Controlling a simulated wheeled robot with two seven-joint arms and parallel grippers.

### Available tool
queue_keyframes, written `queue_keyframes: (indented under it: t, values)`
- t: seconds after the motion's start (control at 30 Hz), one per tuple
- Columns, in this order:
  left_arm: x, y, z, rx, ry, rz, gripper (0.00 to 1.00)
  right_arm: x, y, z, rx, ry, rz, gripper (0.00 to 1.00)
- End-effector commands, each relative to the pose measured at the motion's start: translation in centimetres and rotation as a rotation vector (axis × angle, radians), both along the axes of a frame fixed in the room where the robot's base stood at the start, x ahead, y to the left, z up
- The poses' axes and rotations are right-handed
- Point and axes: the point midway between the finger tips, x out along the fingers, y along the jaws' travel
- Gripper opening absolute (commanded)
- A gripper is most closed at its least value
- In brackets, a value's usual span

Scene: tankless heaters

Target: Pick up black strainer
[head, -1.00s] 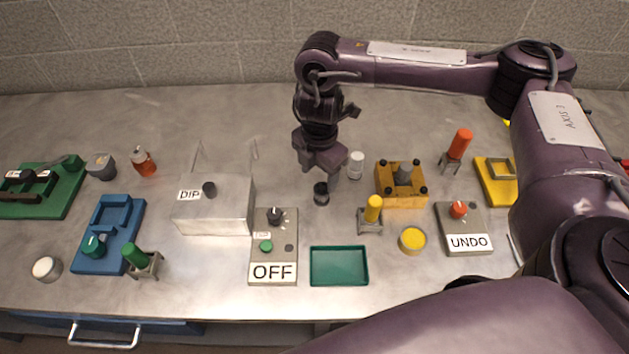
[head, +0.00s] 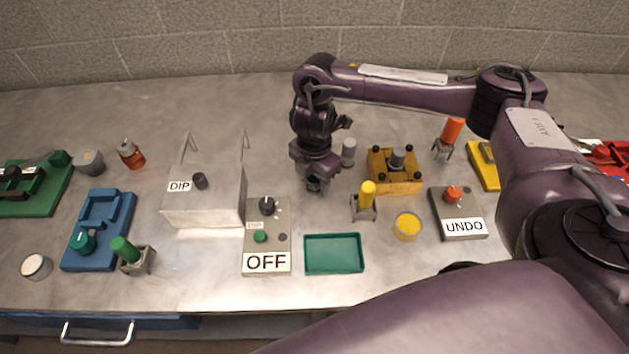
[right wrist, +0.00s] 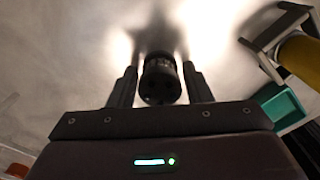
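The black strainer (right wrist: 160,80) is a small dark cylinder with holes in its top, standing upright on the metal table. In the right wrist view it sits between the two fingers of my right gripper (right wrist: 160,85), with a thin gap seeming to show at each side. In the head view my right gripper (head: 315,186) points down over the strainer's spot and mostly hides it. The fingers look open around the strainer, not clearly pressed on it. My left gripper is not in view.
A grey cylinder (head: 348,152) stands close behind my right gripper. To the right are an orange block (head: 394,184) and a yellow cylinder on a stand (head: 364,196). A green tray (head: 334,268) lies in front. The DIP box (head: 205,208) and OFF panel (head: 267,262) are left.

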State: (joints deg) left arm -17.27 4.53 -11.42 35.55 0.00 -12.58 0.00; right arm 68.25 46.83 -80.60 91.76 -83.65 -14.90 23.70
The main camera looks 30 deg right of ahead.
Motion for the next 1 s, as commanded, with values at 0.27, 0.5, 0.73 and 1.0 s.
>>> queue_keyframes:
  t: [0.27, 0.5, 0.73, 1.0]
  values:
    - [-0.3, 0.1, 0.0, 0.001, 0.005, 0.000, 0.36, 0.0, 0.0, 0.0, 0.000, 0.000, 0.000, 0.11]
    - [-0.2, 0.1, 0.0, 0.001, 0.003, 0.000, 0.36, 0.0, 0.0, 0.2, 0.000, -0.001, 0.001, 0.11]
    - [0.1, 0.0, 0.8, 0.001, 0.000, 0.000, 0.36, 0.1, 0.1, 2.1, 0.001, -0.005, 0.003, 0.11]
    - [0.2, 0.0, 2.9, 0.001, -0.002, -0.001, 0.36, 0.3, 0.0, 9.0, -0.002, -0.010, 0.002, 0.11]
